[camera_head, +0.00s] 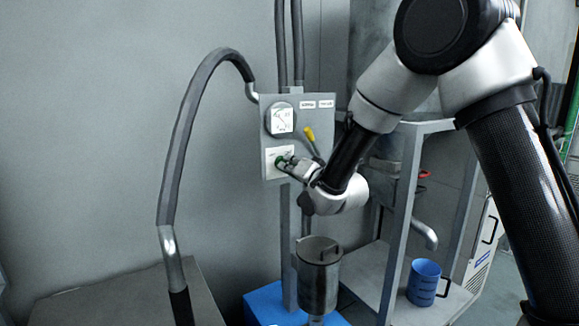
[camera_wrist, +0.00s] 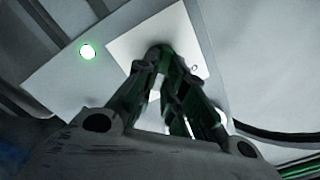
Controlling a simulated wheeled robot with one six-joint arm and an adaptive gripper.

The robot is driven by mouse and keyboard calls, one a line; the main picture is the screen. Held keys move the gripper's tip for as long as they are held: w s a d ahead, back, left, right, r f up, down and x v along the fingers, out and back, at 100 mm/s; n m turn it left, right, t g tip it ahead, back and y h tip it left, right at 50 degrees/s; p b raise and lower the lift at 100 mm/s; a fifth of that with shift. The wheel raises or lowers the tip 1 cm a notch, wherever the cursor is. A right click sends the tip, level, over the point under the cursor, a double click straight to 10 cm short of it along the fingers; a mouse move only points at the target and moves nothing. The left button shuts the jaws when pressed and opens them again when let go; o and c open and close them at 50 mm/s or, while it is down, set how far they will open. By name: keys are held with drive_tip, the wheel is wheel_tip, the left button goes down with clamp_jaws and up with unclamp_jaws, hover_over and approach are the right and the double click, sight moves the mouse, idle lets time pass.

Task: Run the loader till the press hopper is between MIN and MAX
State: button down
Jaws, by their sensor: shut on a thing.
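A grey control panel (camera_head: 270,143) stands on a post in the head view. It carries a square white-faced gauge (camera_head: 281,120) with a dark line on it; its marks are too small to read. Below the gauge is a white plate (camera_head: 270,165), which also shows in the wrist view (camera_wrist: 186,25). My gripper (camera_head: 284,163) is at this plate, its fingers (camera_wrist: 165,58) closed together on a small control there, mostly hidden by them. A green light (camera_wrist: 87,51) is lit on the panel in the wrist view. A metal cylindrical hopper (camera_head: 319,285) stands below the panel; its fill level cannot be seen.
A yellow-handled lever (camera_head: 310,134) sits right of the gauge, close to my wrist. A thick grey hose (camera_head: 178,150) arches to the panel's left. A blue jug (camera_head: 424,282) stands on a framed shelf at right, near a metal spout (camera_head: 425,234).

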idle(0.5)
drive_tip(key=c, duration=1.5)
unclamp_jaws()
drive_tip(key=shift+s+d, duration=0.1)
drive_tip(key=shift+s, duration=0.05)
drive_tip(key=v, duration=1.1)
drive_tip(key=shift+s+d, duration=0.2)
drive_tip(key=shift+s, duration=0.05)
